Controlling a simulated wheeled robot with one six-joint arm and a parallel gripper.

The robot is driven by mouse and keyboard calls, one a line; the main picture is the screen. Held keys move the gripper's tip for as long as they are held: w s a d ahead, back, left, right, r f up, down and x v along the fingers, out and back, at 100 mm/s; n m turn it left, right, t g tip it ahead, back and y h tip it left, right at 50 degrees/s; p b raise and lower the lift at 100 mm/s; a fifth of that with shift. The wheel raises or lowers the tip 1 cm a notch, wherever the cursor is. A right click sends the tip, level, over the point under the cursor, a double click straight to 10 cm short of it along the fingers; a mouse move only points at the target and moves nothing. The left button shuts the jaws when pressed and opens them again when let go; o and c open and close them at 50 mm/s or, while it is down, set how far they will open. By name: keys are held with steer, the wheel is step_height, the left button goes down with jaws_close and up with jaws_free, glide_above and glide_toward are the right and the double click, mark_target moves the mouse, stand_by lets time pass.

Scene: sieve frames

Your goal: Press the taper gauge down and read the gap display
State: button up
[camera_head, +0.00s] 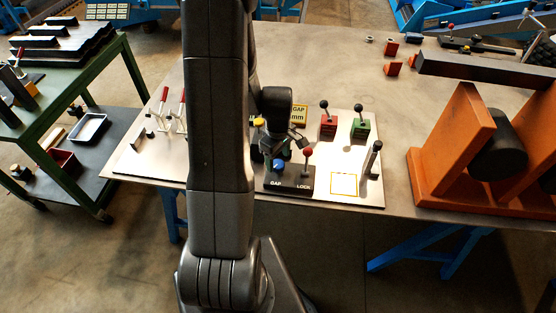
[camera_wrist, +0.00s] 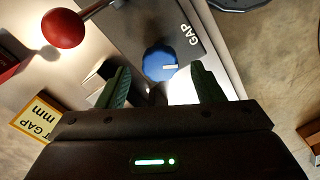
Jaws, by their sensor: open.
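My gripper (camera_head: 284,148) hangs over the black control block on the metal plate; its two green-padded fingers (camera_wrist: 159,78) are apart with nothing between them. Beyond the fingertips in the wrist view is a blue knob (camera_wrist: 160,62) beside the word GAP; it also shows below my gripper in the head view (camera_head: 278,165). A red ball lever (camera_head: 307,153) stands by the word LOCK. A yellow-edged sign reading GAP mm (camera_head: 299,112) stands behind, partly covered; no number is readable. A dark tilted post (camera_head: 374,160) stands at right; I cannot tell whether it is the taper gauge.
A red block (camera_head: 328,127) and a green block (camera_head: 360,129) with ball levers stand at the back of the plate. Red-handled clamps (camera_head: 163,97) are at left. An orange stand (camera_head: 462,150) is at right. A yellow-outlined square (camera_head: 344,184) is empty.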

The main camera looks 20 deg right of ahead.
mark_target(279, 164)
steer(key=shift+f, duration=1.2)
steer(key=c, duration=1)
